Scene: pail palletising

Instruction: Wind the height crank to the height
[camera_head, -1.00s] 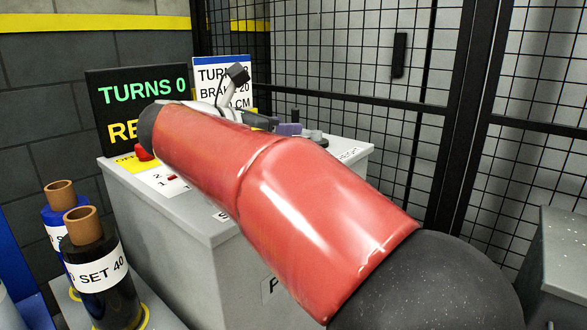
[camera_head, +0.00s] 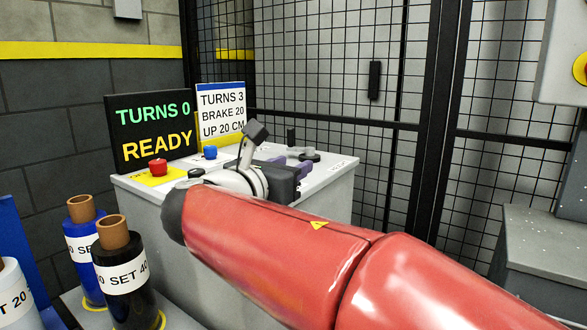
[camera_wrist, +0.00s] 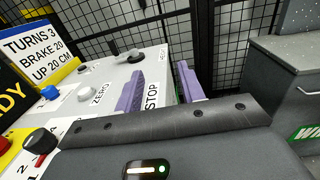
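The height crank (camera_head: 309,156) is a small dark and grey crank on top of the grey cabinet (camera_head: 338,190), near its back right, by a small label. In the wrist view the crank (camera_wrist: 135,57) lies beyond the fingers, near the HEIGHT label. My gripper (camera_head: 290,166) is above the cabinet top, in front of the crank and apart from it. In the wrist view my gripper's (camera_wrist: 160,90) two purple fingers are spread with nothing between them; the STOP label shows through the gap. The black display (camera_head: 152,130) reads TURNS 0, READY. The card (camera_head: 221,112) reads TURNS 3, BRAKE 20, UP 20 CM.
A red button (camera_head: 158,167) and a blue button (camera_head: 210,153) stand on the cabinet. The wrist view shows a black selector knob (camera_wrist: 40,141) and a white ZERO knob (camera_wrist: 87,94). Mesh fencing (camera_head: 325,60) closes the back.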

